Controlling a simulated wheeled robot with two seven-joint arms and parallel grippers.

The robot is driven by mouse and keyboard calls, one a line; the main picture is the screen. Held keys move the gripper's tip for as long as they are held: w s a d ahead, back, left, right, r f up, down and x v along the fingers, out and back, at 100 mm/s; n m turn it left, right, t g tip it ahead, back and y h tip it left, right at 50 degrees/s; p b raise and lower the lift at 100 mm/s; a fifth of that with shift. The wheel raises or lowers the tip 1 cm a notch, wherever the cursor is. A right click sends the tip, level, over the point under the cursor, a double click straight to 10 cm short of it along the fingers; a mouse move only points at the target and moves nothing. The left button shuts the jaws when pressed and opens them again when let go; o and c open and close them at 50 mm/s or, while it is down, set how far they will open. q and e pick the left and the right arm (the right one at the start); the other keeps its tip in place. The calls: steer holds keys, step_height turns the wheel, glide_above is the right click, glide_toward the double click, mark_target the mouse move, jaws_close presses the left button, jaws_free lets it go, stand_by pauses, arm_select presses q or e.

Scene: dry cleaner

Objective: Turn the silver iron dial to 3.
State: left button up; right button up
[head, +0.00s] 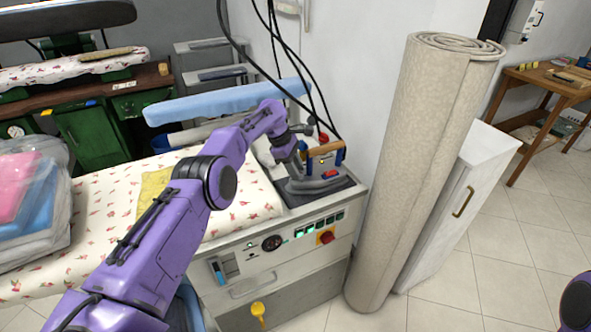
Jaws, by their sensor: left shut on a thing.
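The silver iron (315,184) stands on the dark rest at the right end of the pressing table, with a wooden handle (326,148) and blue posts. My left arm reaches over the table from the lower left. My left gripper (301,157) is at the iron's left side, below handle height, and is shut on the iron's dial. The dial is hidden by the gripper, so its number cannot be read. Only a dark and purple piece of my right arm shows at the lower right edge; my right gripper is out of view.
Black cables (284,50) hang behind the iron. A rolled carpet (405,190) leans close on the right, beside a white cabinet (465,195). The table front has a control panel with a red knob (326,237). Bagged clothes (30,205) lie at the left.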

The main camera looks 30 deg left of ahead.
arm_select(q)
steer(key=shift+d+f, duration=0.1)
steer(key=shift+f, duration=0.05)
steer(key=o, duration=1.1)
steer(key=shift+c, duration=0.2)
steer(key=p+v, duration=0.1)
steer(key=v, duration=0.9)
steer(key=shift+r, duration=0.3)
